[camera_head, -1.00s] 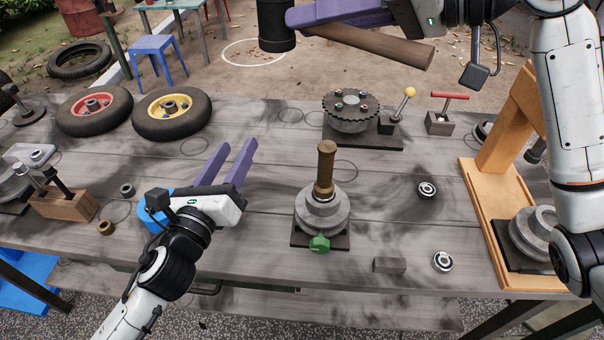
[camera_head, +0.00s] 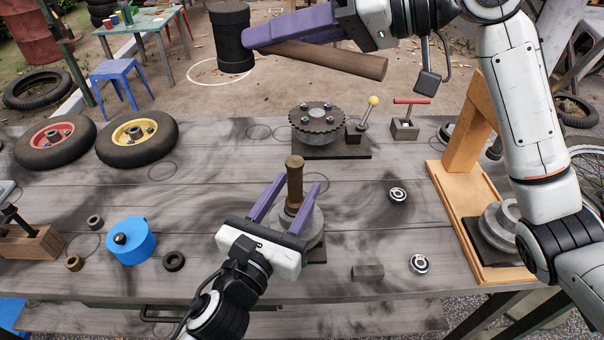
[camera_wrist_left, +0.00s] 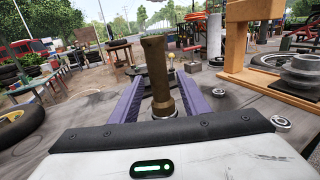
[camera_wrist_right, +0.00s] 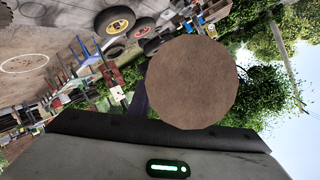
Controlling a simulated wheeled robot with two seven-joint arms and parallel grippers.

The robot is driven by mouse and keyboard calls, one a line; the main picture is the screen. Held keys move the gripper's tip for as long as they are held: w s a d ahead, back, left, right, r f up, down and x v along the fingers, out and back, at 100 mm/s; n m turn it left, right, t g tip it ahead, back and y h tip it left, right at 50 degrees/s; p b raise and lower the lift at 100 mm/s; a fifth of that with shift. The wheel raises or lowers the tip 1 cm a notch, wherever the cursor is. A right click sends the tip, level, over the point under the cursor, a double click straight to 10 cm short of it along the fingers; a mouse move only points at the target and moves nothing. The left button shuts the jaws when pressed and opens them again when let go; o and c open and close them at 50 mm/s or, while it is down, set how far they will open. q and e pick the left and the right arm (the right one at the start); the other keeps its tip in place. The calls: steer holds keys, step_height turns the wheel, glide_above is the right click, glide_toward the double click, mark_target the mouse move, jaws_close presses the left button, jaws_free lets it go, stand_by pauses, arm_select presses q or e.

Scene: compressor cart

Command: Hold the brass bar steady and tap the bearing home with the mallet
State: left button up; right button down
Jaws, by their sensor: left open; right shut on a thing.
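The brass bar (camera_head: 295,180) stands upright on the grey hub (camera_head: 315,228), which sits on a dark base plate. My left gripper (camera_head: 294,184) is open, with its purple fingers on either side of the bar. The left wrist view shows the bar (camera_wrist_left: 157,75) between the fingers, with a gap at each side. My right gripper (camera_head: 262,36) is shut on the mallet's wooden handle (camera_head: 340,62), high above the table. The mallet's black head (camera_head: 232,40) is at the left. The handle's round end (camera_wrist_right: 195,82) fills much of the right wrist view.
Two loose bearings, one behind (camera_head: 398,195) and one in front (camera_head: 419,264), lie right of the hub near a grey block (camera_head: 367,272). A wooden press frame (camera_head: 462,160) stands at the right. A toothed disc (camera_head: 318,122) is behind. A blue pot (camera_head: 130,241) stands left.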

arm_select(q)
steer(key=shift+x, duration=2.3)
arm_select(e)
steer(key=shift+r, duration=0.1)
arm_select(q)
jaws_close()
arm_select(e)
steer(key=s+d+f, duration=0.4)
steer(key=d+f, duration=0.2)
steer(key=d, duration=0.1)
steer(key=shift+s+d+f, duration=0.25)
steer(key=shift+d, duration=0.15)
